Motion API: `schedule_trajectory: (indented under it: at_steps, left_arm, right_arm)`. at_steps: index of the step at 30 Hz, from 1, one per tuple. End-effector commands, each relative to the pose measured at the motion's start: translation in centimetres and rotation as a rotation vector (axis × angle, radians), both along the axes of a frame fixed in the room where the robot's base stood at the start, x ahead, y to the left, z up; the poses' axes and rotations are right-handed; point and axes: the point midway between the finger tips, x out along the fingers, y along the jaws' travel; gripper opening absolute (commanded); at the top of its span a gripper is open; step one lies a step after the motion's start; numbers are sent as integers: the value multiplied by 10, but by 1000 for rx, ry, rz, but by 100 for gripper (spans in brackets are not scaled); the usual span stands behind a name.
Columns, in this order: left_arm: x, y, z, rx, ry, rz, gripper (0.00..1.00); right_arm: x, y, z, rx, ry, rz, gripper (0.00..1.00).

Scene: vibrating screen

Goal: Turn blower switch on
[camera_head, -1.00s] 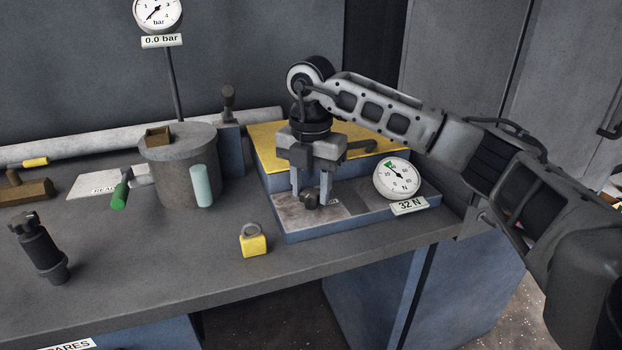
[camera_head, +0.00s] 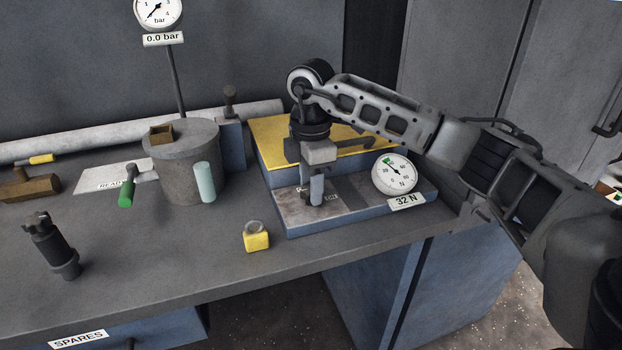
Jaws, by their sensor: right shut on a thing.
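A low blue base (camera_head: 375,214) stands on the right of the bench, with a grey plate (camera_head: 285,207) on top. A small dark knob (camera_head: 307,199) sits on that plate. My right gripper (camera_head: 316,198) points straight down over the plate, seen edge-on, and is shut on the knob. Its fingers hide most of the knob, so I cannot tell how far it is turned. Lettering on the plate is partly covered and hard to read. My left gripper is not in view.
A dial (camera_head: 395,174) marked 32 N stands at the base's right, with a yellow-topped block (camera_head: 270,140) behind. The bench front is mostly clear.

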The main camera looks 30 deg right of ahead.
Motion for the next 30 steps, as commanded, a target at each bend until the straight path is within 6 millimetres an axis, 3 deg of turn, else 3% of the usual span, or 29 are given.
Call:
schedule_trajectory:
  at_steps: [17,18,20,30]
  left_arm:
    - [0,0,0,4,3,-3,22]
    - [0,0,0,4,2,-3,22]
    - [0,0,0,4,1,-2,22]
    - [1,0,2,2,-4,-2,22]
  right_arm:
    - [1,-2,2,-2,-6,-41,17]
    - [1,-2,3,-2,-6,-41,43]
    - [1,-2,2,-2,-6,-40,60]
    - [1,-1,3,-1,-3,-36,60]
